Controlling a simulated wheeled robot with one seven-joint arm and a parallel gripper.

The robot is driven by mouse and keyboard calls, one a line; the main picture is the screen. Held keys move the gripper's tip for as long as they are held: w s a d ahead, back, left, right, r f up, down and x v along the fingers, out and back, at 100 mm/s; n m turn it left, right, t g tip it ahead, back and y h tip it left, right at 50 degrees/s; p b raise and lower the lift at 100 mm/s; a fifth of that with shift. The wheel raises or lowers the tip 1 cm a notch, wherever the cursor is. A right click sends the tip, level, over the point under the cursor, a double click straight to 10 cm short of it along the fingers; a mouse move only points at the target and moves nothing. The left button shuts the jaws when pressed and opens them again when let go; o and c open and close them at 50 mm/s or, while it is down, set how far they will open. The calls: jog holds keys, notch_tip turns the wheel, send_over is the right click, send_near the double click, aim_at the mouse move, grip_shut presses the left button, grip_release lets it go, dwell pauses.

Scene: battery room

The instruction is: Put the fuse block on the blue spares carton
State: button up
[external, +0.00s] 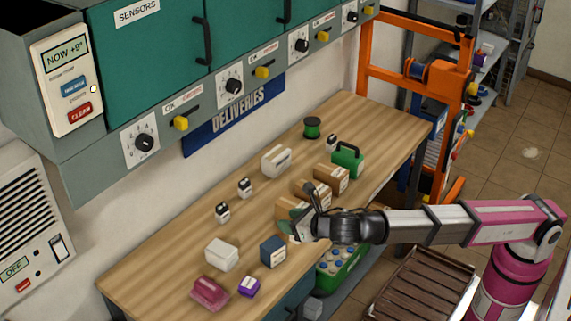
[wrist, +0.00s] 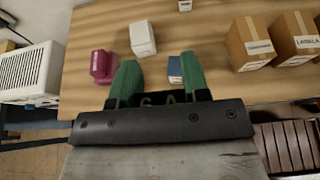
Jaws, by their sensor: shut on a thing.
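The blue spares carton (external: 272,250) stands on the wooden bench near its front edge. It also shows in the wrist view (wrist: 175,68), just beyond the right finger and partly hidden by it. My gripper (external: 300,222) is above the bench's front edge, to the right of the blue carton and apart from it. In the wrist view its green fingers (wrist: 160,78) stand apart. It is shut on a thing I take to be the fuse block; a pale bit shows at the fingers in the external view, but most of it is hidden.
A white box (external: 222,254), a magenta item (external: 209,293) and a purple box (external: 249,287) stand close around the blue carton. Brown cartons (external: 331,178) and a green case (external: 347,160) are on the right. The bench middle (external: 180,240) has bare wood. Wall cabinets hang above.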

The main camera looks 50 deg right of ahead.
jog(key=w+d+f, duration=0.1)
jog(key=w+f, duration=0.1)
jog(key=w, duration=0.1)
jog(key=w+f, duration=0.2)
jog(key=w, duration=0.2)
jog(key=w+d+f, duration=0.1)
jog(key=w+f, duration=0.2)
jog(key=w, duration=0.1)
jog(key=shift+d, duration=0.35)
jog(key=shift+f, duration=2.05)
jog(key=shift+f, duration=0.15)
jog(key=o, duration=1)
jog(key=shift+c, duration=0.2)
jog(key=shift+s+r, duration=0.25)
jog(key=v, duration=1.1)
jog(key=shift+s+r, duration=0.2)
jog(key=shift+s, duration=0.05)
